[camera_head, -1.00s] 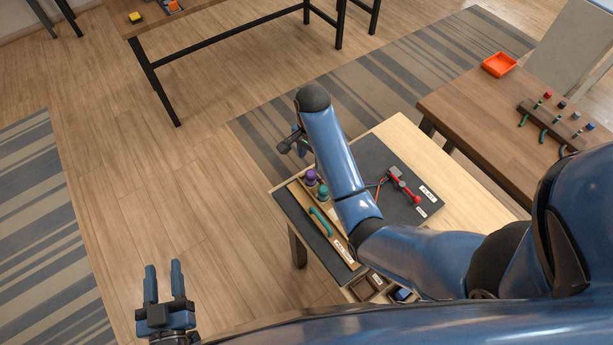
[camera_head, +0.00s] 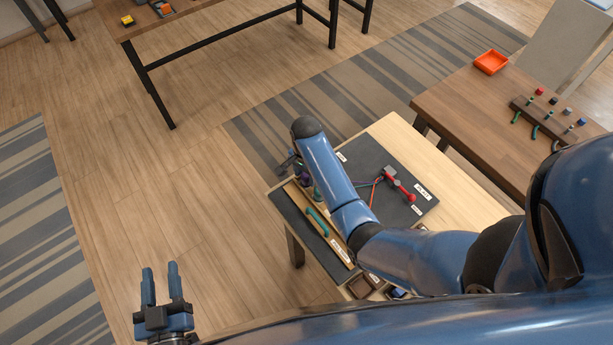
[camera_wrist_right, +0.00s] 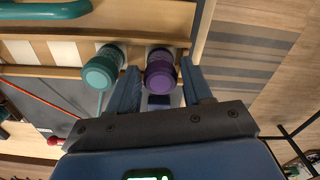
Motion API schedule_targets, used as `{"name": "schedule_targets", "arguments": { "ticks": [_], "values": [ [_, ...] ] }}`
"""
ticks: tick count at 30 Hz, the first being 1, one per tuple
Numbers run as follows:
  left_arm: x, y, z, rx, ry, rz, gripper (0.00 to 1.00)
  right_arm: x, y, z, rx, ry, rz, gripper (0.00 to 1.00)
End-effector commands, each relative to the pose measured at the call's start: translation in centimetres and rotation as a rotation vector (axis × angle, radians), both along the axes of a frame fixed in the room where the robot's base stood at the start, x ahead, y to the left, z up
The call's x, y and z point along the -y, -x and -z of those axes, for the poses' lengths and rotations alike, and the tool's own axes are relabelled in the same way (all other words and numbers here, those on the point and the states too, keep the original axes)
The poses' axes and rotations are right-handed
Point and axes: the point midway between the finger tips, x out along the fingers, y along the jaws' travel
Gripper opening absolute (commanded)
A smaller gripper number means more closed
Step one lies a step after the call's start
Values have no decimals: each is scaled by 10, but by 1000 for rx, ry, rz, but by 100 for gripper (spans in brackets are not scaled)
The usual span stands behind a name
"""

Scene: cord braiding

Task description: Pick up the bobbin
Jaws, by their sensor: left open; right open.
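A purple bobbin (camera_wrist_right: 160,74) stands at the edge of a wooden rack (camera_wrist_right: 135,14) in the right wrist view. My right gripper (camera_wrist_right: 160,66) is open, with one finger on either side of the purple bobbin. I cannot tell whether the fingers touch it. A teal bobbin (camera_wrist_right: 101,72) stands beside it, outside the left finger. In the head view my right forearm partly covers the bobbins and the right gripper (camera_head: 289,162). My left gripper (camera_head: 160,269) is open and empty over the floor at lower left.
A dark mat (camera_head: 405,176) on the light table holds a red-handled tool (camera_head: 396,182) and cords. A teal handle (camera_head: 317,221) lies in the rack. A brown table (camera_head: 455,105) with an orange tray (camera_head: 491,62) stands at right. Floor at left is clear.

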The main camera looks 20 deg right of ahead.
Motion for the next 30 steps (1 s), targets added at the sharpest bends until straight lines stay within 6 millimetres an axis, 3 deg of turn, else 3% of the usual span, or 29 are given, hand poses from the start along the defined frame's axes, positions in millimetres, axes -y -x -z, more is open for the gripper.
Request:
{"name": "schedule_targets", "arguments": {
  "ticks": [11,20,30],
  "values": [
    [0,0,-1,0,0,0,43,0,0,9,1,-1,0,50],
    [0,0,-1,0,0,0,43,0,0,9,0,0,0,6],
    [0,0,-1,0,0,0,43,0,0,8,1,-1,0,6]
  ]
}}
